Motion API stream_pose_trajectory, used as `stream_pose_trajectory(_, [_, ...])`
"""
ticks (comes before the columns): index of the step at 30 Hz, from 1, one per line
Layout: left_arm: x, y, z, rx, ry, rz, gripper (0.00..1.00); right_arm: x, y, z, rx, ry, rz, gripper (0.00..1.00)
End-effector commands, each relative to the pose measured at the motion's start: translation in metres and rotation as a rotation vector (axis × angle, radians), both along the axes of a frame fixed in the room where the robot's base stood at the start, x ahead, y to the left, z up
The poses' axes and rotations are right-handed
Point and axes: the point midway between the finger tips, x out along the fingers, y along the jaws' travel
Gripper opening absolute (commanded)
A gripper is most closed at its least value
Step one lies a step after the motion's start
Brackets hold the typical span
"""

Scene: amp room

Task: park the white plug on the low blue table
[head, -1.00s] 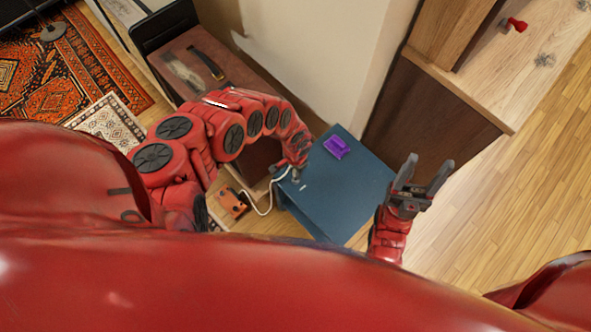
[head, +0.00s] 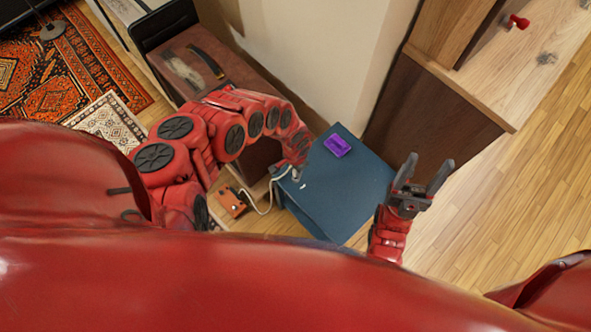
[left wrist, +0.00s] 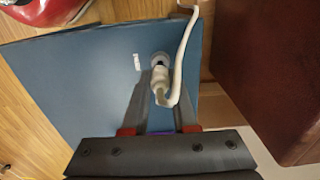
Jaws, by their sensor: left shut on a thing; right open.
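The white plug (left wrist: 160,78) is between the fingertips of my left gripper (left wrist: 158,92), which is shut on it. Its white cord (left wrist: 180,55) loops up past it in the left wrist view. In the head view the left gripper (head: 297,174) is over the left edge area of the low blue table (head: 345,200), and the plug is mostly hidden there. A grey round spot shows on the tabletop just beyond the plug in the wrist view; I cannot tell whether the plug touches it. My right gripper (head: 424,185) is open and empty, right of the table.
A purple object (head: 337,146) lies at the table's back. A small white mark (left wrist: 137,62) is on the tabletop near the plug. An orange box (head: 231,203) with the cord beside it is on the floor left. A brown cabinet (head: 425,120) stands behind right.

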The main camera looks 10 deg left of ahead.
Motion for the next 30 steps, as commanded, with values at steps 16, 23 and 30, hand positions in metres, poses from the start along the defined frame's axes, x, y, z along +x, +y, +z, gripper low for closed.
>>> stream_pose_trajectory(16, [0.000, 0.000, -0.009, 0.000, 0.000, 0.000, 0.00, 0.000, 0.000, -0.007, 0.000, 0.000, 0.000, 0.59])
stream_pose_trajectory(23, [0.000, 0.000, -0.012, 0.000, 0.000, 0.000, 0.00, 0.000, 0.000, -0.010, 0.000, 0.000, 0.000, 0.59])
stream_pose_trajectory(30, [0.000, 0.000, -0.016, 0.000, 0.000, 0.000, 0.00, 0.000, 0.000, -0.013, 0.000, 0.000, 0.000, 0.59])
